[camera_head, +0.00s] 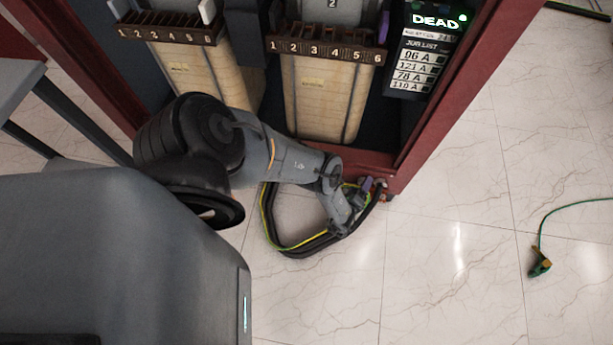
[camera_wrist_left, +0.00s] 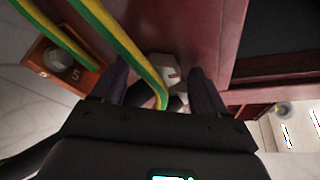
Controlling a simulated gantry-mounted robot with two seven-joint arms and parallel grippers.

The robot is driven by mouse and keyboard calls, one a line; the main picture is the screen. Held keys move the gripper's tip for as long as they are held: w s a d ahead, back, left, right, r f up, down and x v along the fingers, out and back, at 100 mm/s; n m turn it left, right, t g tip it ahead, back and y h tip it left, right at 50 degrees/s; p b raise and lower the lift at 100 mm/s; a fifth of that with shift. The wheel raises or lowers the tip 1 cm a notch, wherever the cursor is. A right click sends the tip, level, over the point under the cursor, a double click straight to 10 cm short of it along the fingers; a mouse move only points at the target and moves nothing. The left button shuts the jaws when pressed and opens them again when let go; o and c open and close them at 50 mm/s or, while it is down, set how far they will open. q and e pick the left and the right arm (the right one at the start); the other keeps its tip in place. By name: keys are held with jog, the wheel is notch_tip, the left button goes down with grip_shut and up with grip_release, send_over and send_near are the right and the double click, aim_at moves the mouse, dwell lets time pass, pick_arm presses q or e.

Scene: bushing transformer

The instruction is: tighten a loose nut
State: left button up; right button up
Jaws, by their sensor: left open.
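My left gripper (camera_head: 364,190) reaches down to the front lower corner of the red cabinet frame. In the left wrist view its two dark purple fingers (camera_wrist_left: 163,88) stand apart, open. A pale grey, nut-like head (camera_wrist_left: 162,67) sits against the red frame just beyond and between the fingertips. No grip on it shows. A green-and-yellow cable (camera_wrist_left: 135,55) runs across the left finger side and down between the fingers, partly covering the view. Whether the nut is loose cannot be told. My right gripper is not in view.
An orange block (camera_wrist_left: 62,66) marked 5, with a round metal fastener, is left of the fingers. The red cabinet (camera_head: 420,125) holds numbered terminal strips (camera_head: 326,51) and a panel reading DEAD (camera_head: 435,21). A green clamp (camera_head: 540,263) with a cable lies on the open floor.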

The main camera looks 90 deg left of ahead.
pick_arm(q)
jog(key=n+b, duration=0.1)
jog(key=n, duration=0.1)
jog(key=f+n+t+b, duration=0.1)
jog(key=b, duration=0.1)
jog(key=shift+f+n+y, duration=0.1)
jog(key=shift+n+y, duration=0.3)
jog(key=p+v, duration=0.4)
jog(key=v, duration=0.8)
jog(key=s+d+f+n+g+b, duration=0.1)
jog(key=s+f+g, duration=0.3)
jog(key=s, duration=0.5)
jog(key=s+d+f+n+g+b, duration=0.1)
jog(key=s+d+f+g, duration=0.2)
jog(key=s, duration=0.7)
jog(key=shift+f+g+y+b, duration=0.4)
jog(key=shift+f, duration=0.25)
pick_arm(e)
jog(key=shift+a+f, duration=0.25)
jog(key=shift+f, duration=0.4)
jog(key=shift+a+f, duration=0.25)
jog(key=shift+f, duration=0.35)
pick_arm(q)
jog(key=shift+d, duration=0.15)
